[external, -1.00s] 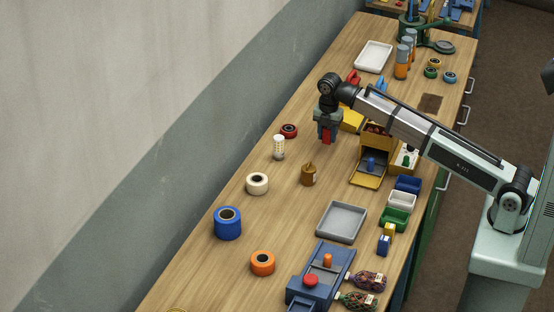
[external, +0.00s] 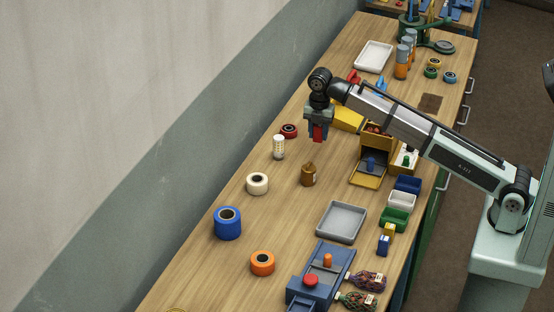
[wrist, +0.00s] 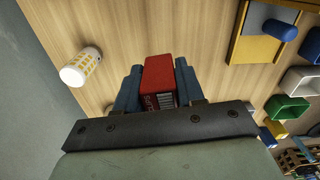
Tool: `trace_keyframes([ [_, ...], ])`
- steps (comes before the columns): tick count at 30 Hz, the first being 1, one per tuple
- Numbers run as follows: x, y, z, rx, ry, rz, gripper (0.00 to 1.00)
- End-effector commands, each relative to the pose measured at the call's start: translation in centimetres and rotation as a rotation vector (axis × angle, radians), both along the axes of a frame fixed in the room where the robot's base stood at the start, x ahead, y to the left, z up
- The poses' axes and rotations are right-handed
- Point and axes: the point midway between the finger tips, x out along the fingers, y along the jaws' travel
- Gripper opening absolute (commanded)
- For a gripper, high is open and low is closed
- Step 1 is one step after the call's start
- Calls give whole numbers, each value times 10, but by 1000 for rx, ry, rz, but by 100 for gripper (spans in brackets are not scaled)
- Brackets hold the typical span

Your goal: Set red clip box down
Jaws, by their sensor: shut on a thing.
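The red clip box (wrist: 159,82) is held between the two blue fingers of my gripper (wrist: 160,88) in the wrist view. A printed label with a barcode shows on its near face. In the external view the red clip box (external: 317,132) hangs below my gripper (external: 318,136), which points down over the far side of the wooden bench (external: 195,262). It appears to be above the bench top. Whether its lower end touches the wood cannot be told.
A red tape roll (external: 289,131) and a white and yellow bottle (external: 278,147) stand left of my gripper. A grey tray (external: 341,222) lies nearer; bare wood surrounds the brown bottle.

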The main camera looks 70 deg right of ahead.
Motion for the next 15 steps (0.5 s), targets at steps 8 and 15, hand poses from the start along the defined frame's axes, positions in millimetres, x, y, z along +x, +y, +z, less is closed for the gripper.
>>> trace_keyframes([
  [8, 0, 95, -1, 0, 3, 133, 8],
  [15, -6, 175, -1, 0, 7, 243, 8],
])
